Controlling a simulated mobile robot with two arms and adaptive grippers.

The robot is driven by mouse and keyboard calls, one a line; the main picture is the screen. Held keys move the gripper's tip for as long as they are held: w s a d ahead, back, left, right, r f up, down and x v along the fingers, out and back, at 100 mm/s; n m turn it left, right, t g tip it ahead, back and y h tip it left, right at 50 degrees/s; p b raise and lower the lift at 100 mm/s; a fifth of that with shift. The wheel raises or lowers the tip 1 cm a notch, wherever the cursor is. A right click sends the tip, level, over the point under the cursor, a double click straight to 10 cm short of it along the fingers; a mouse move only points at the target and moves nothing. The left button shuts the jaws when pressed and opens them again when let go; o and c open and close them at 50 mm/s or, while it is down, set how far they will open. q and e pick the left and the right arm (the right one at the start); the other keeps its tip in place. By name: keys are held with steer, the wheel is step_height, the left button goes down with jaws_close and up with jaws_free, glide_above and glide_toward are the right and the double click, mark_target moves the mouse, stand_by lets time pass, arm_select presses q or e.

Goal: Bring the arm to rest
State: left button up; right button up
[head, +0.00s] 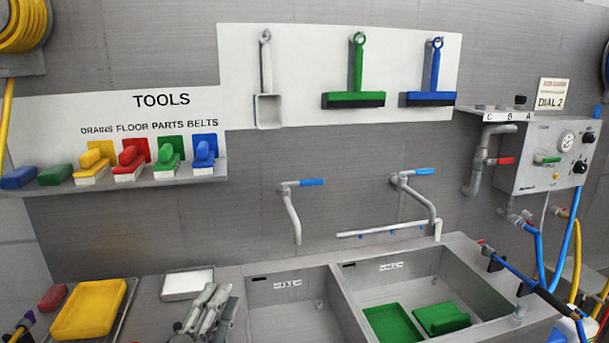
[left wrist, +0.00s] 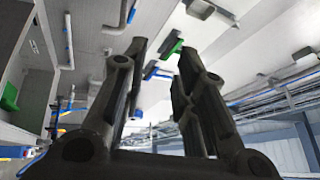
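My left gripper (head: 210,308) shows at the bottom of the head view, in front of the left sink basin's left edge. In the left wrist view its two dark fingers (left wrist: 162,62) stand apart, with nothing between them. They point up toward the wall, which appears strongly tilted. My right gripper is in neither view.
A double sink (head: 335,272) has green pieces (head: 393,323) in its right basin. A yellow tray (head: 90,310) and a white tray (head: 187,283) lie left of it. Taps (head: 293,215) stick out above. A brush shelf (head: 125,182) and control box (head: 550,150) are on the wall.

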arm_select(q)
steer(key=s+a+f+n+g+y, duration=0.35)
steer(key=f+n, duration=0.25)
steer(key=f, duration=0.2)
steer(key=s+a+f+n+g+y, duration=0.3)
steer(key=s+a+f+n+g, duration=0.15)
steer(key=f, duration=0.25)
steer(key=s+d+f+n+g+h, duration=0.1)
steer(key=s+f+n+g, duration=0.25)
steer(key=s+f, duration=0.45)
steer(key=s+d+f+n+g+h, duration=0.1)
steer(key=s+d+f+n+g, duration=0.25)
steer(key=s, duration=0.75)
step_height(320, 180, down, 29)
steer(key=s+a+m+g+b, duration=0.1)
steer(key=s+a+g+b, duration=0.1)
steer(key=s+g, duration=0.1)
steer(key=s+a+f+g, duration=0.1)
steer(key=s+a+f, duration=0.1)
steer(key=s+f, duration=1.4)
steer(key=shift+s+a+f+b, duration=0.15)
steer(key=shift+a+f+b, duration=0.1)
steer(key=shift+f+b, duration=0.1)
